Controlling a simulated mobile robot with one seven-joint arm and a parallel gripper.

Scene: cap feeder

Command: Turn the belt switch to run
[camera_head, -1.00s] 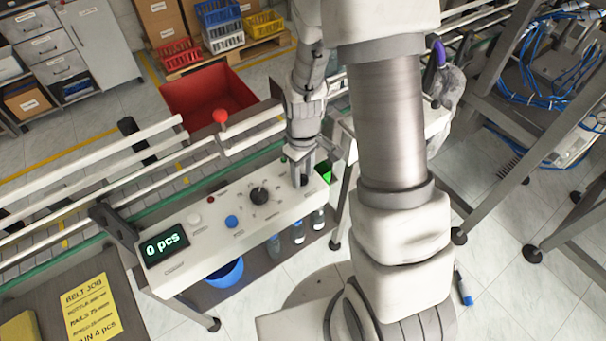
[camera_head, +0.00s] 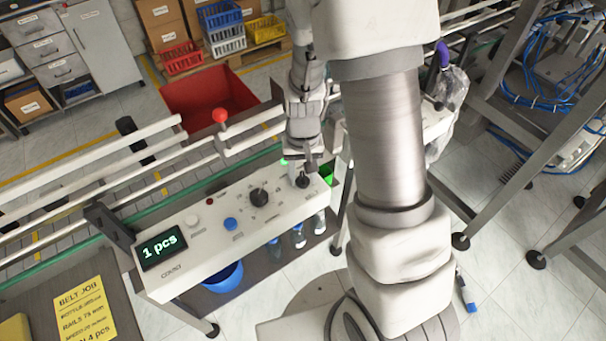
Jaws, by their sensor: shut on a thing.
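The white control panel (camera_head: 205,243) runs along the belt, its display (camera_head: 161,248) reading "1 pcs". The belt switch (camera_head: 303,182) is a small dark knob at the panel's right end. My gripper (camera_head: 304,174) points down onto this knob with its jaws shut on it. The fingers partly cover it, so its exact setting cannot be read. A small green light (camera_head: 284,161) shows just left of the gripper.
A larger black dial (camera_head: 259,197), a blue button (camera_head: 231,224) and a white button (camera_head: 193,220) sit left on the panel. A red ball-topped lever (camera_head: 220,116) rises behind it. A red bin (camera_head: 207,97) stands beyond the rails. Bottles (camera_head: 299,237) stand below.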

